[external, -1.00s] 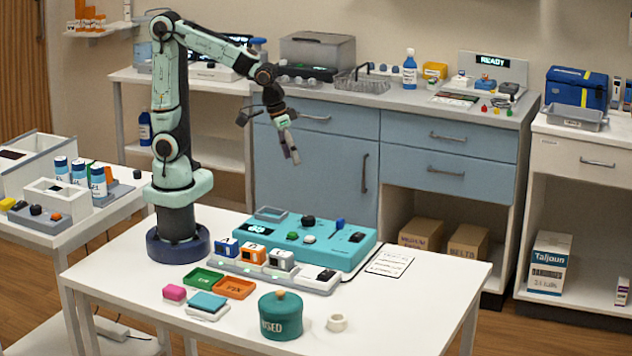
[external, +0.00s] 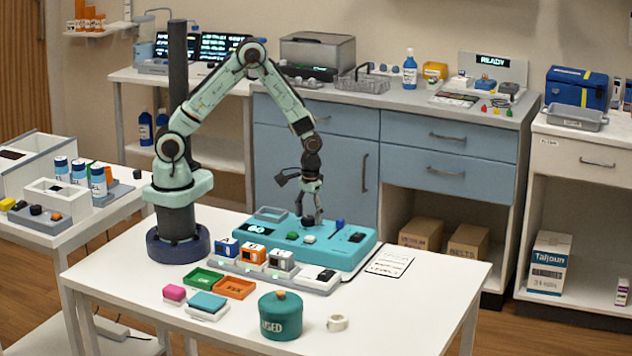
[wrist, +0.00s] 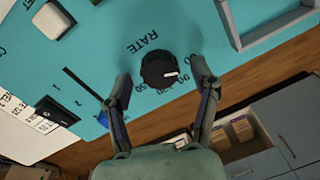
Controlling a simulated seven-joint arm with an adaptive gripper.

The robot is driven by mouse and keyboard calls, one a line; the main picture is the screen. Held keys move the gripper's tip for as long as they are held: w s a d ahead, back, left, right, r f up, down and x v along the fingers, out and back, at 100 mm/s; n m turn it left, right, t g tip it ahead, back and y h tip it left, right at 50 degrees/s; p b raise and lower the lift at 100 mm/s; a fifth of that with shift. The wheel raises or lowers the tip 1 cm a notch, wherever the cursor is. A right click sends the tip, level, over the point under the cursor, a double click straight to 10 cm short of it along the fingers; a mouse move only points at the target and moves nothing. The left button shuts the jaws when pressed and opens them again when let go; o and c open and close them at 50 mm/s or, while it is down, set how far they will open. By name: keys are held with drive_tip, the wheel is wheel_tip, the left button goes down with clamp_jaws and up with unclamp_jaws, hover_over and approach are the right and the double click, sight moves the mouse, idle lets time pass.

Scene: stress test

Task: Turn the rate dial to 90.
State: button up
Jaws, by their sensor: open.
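The rate dial (wrist: 156,71) is a round black knob on the teal console, with a white mark on its right side in the wrist view. The word RATE is printed beside it, and numbers including 90 (wrist: 181,81) are printed around it, partly hidden by my fingers. In the external view the dial (external: 308,221) stands near the back of the teal console (external: 340,262). My gripper (external: 310,213) points down over the dial. In the wrist view my gripper (wrist: 160,77) is open, one finger on each side of the dial, with visible gaps.
A blue lever (external: 339,224), a green button (external: 309,238) and a black rocker switch (external: 356,237) sit near the dial. A grey open tray (external: 271,214) is to its left. Small boxes, coloured trays and a teal jar (external: 281,318) stand in front.

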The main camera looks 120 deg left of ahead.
drive_tip(key=shift+f, duration=0.1)
clamp_jaws()
drive_tip(key=shift+m, duration=0.4)
drive_tip(key=m, duration=0.3)
drive_tip(key=shift+m, duration=0.4)
drive_tip(key=shift+d+m, duration=0.1)
drive_tip(key=shift+m, duration=1.9)
